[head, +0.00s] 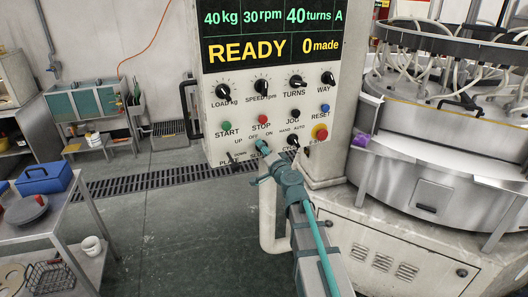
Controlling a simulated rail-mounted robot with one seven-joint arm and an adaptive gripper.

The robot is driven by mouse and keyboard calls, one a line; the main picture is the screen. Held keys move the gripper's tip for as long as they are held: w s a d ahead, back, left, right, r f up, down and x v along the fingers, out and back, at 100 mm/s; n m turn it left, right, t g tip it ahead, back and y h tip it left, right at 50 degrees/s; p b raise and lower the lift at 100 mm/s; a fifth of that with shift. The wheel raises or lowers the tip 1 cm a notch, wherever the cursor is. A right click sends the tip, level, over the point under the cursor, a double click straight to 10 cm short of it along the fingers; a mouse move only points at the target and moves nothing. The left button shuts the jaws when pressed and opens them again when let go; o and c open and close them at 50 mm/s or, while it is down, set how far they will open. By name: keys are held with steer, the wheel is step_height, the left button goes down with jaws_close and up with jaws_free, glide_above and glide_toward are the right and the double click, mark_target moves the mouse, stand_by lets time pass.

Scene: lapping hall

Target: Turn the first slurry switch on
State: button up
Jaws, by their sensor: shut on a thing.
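The control panel (218,135) hangs at the middle of the head view, with knobs, buttons and small switches. The slurry switch is in its lowest row, under the OFF and ON marks; its label is partly covered. My gripper (262,158) reaches up from below and is shut on this switch. The fingers hide most of the switch, so I cannot tell which way it points. A neighbouring black switch (230,157) with UP and DOWN marks is to the left, clear of my gripper.
A red emergency button (320,132) and a black knob (293,141) are close to the right of my gripper. The round steel lapping machine (400,199) fills the right. A table with a blue box (45,180) stands left; the floor between is clear.

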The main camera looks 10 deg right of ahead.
steer(key=m, duration=0.5)
steer(key=shift+b, duration=0.4)
steer(key=m, duration=0.6)
steer(key=shift+r+p, duration=0.1)
steer(key=shift+p, duration=0.2)
steer(key=shift+m, duration=0.3)
steer(key=o, duration=1.2)
steer(key=shift+c, duration=0.2)
steer(key=shift+s, duration=0.1)
steer(key=v, duration=0.7)
steer(key=shift+s, duration=0.2)
